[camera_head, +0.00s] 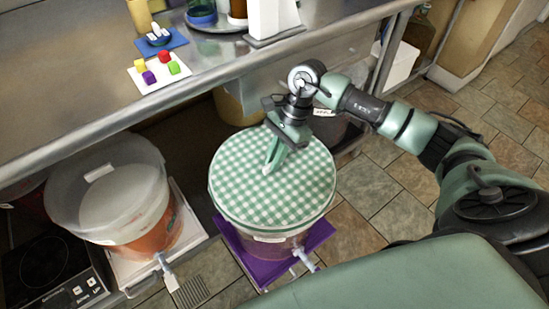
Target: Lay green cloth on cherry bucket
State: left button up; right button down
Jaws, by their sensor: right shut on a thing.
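The green and white checked cloth (235,185) covers the top of a clear bucket (288,247) with a white tap. Its edge hangs slightly over the rim. Pinkish contents show faintly through the bucket's wall; its label is too small to read. My right gripper (271,165) is over the far middle part of the cloth, shut on a pinched fold of it. My left gripper is not in view.
The covered bucket stands on a purple base (318,238). Left of it, a bucket with orange contents (158,235) and a translucent top stands on a white base (200,232). A metal counter (85,110) with small items runs behind. A cooker (50,262) is at far left.

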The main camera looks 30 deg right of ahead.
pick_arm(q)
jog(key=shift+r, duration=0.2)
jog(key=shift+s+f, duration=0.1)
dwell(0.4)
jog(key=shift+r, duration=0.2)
pick_arm(e)
jog(key=shift+f, duration=0.1)
pick_arm(q)
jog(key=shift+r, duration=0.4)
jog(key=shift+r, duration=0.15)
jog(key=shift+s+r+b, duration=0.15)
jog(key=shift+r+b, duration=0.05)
jog(key=shift+b, duration=0.1)
pick_arm(e)
jog(key=shift+f, duration=0.1)
